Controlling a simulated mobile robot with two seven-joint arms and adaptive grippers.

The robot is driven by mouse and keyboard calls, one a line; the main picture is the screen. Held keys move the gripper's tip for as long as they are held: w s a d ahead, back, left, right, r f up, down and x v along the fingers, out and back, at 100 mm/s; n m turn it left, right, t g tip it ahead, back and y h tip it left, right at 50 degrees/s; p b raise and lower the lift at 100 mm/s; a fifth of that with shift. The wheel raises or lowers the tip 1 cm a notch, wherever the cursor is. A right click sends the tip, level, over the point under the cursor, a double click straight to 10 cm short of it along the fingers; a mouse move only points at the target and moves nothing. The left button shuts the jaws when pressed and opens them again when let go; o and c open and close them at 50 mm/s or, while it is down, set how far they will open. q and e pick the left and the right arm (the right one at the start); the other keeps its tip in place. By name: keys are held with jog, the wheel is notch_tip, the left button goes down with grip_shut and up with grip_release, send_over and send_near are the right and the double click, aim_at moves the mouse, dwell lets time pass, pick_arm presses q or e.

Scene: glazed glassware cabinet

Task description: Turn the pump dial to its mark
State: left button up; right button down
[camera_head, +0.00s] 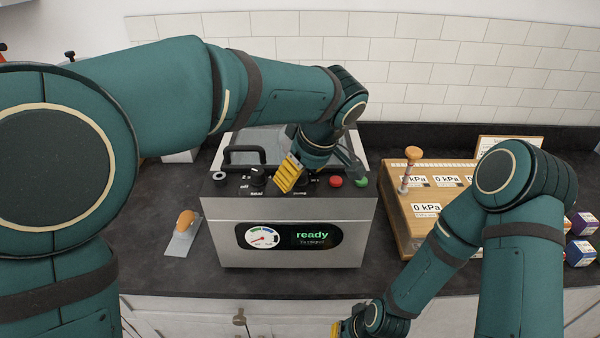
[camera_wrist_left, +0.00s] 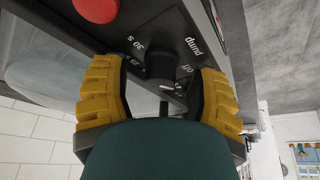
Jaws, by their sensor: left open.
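The pump unit (camera_head: 295,213) is a grey box with a black top panel and a display reading "ready". My left gripper is open, low over the panel. In the left wrist view a black knob (camera_wrist_left: 160,65) sits between its yellow fingers (camera_wrist_left: 160,92), with "pump" and "off" to its right and "30 s" to its left. My right gripper (camera_head: 340,328) is partly visible at the bottom edge.
A red button (camera_head: 335,181) and a green button (camera_head: 361,182) are right of the left gripper. A wooden board with kPa plates (camera_head: 428,208) and an orange-topped stick (camera_head: 411,158) stands at right. A scraper (camera_head: 182,236) lies at left. The counter's front strip is clear.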

pick_arm(q)
grip_shut()
